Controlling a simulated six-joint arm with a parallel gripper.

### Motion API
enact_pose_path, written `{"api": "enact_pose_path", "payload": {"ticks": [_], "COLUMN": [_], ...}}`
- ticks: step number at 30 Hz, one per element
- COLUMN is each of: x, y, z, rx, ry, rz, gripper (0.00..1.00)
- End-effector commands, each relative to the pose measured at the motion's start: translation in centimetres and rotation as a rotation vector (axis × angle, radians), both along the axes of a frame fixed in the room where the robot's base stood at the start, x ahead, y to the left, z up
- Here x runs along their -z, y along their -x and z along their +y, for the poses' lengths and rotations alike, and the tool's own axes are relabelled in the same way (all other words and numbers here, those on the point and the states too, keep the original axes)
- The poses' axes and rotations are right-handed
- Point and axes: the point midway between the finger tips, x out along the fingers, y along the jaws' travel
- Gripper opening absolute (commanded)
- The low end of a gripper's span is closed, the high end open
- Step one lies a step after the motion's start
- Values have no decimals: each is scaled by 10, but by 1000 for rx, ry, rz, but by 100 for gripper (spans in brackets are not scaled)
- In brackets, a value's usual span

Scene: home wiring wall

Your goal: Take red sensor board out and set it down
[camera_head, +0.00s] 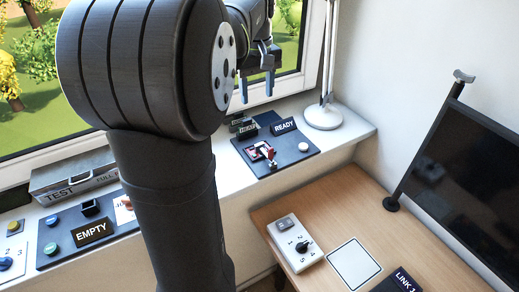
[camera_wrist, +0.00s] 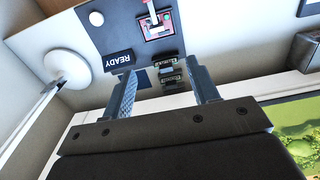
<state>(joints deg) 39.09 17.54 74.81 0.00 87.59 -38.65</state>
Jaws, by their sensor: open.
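The red sensor board (camera_head: 257,152) sits on a dark panel (camera_head: 277,163) with a READY sign (camera_head: 284,126) on the windowsill. A small red-and-white lever-like part stands at it. My gripper (camera_head: 257,86) is open and empty, above and behind the panel near the window. In the wrist view its fingers (camera_wrist: 161,72) point towards the panel, apart from the board. Dark greenish blocks (camera_wrist: 170,74) show between the fingers, at the panel's back edge.
A white lamp base (camera_head: 322,117) stands right of the panel. The wooden desk below holds a dial box (camera_head: 292,244), a white square pad (camera_head: 354,263) and a LINK panel (camera_head: 400,281). A monitor (camera_head: 470,170) stands at right. A TEST case (camera_head: 75,178) and EMPTY panel (camera_head: 65,246) are left.

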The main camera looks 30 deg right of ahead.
Motion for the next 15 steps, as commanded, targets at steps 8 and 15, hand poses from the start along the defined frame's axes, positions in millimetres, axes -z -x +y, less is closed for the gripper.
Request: {"api": "enact_pose_path", "payload": {"ticks": [8, 15], "x": [47, 97], "y": [1, 0], "z": [0, 0], "rx": [-9, -8], "ry": [-4, -3], "rz": [4, 4], "gripper": [55, 55]}}
